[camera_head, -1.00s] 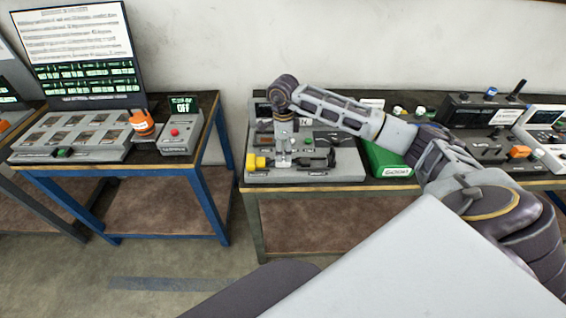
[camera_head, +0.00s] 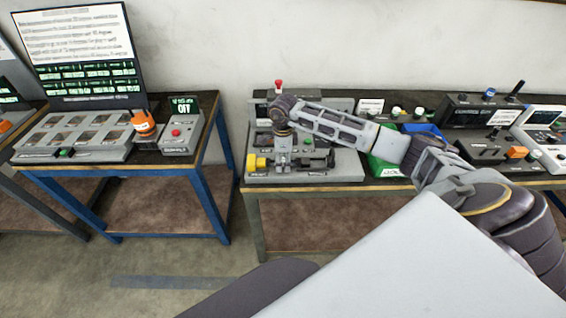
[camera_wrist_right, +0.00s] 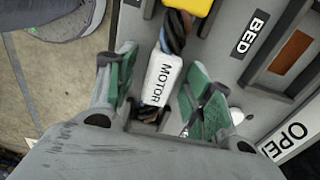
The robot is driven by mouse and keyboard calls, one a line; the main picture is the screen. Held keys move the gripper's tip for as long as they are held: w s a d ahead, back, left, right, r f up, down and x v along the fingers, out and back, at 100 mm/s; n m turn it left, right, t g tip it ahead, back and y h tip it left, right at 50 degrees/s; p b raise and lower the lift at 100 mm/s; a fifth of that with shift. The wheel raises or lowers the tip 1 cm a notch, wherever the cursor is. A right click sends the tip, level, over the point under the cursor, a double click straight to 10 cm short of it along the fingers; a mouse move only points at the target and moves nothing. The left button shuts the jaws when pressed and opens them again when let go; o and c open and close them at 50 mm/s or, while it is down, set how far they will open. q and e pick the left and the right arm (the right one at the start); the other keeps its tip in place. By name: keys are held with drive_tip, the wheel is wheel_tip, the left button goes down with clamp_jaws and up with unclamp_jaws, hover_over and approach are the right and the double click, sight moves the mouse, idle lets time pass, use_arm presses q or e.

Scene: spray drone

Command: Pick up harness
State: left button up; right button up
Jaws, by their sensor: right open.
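The harness (camera_wrist_right: 161,82) shows in the right wrist view as a white block marked MOTOR with twisted dark, brown and blue cables and a yellow end (camera_wrist_right: 188,5). My right gripper (camera_wrist_right: 158,95) is open, with one green-padded finger on each side of the white block. In the head view my right gripper (camera_head: 283,168) points down at a grey fixture (camera_head: 300,178) on the middle table. A yellow part (camera_head: 257,163) shows just left of it there. The gripper hides most of the harness in the head view. My left gripper is not in view.
A plate marked BED (camera_wrist_right: 252,35) lies right of the gripper in the wrist view. A green bin (camera_head: 385,170) and a blue bin (camera_head: 425,131) stand right of the fixture. A red knob (camera_head: 278,85) stands behind my wrist.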

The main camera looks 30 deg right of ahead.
sight(283, 160)
drive_tip(key=shift+c, duration=0.4)
clamp_jaws()
drive_tip(key=shift+r+b, duration=0.75)
drive_tip(key=shift+r, duration=4.25)
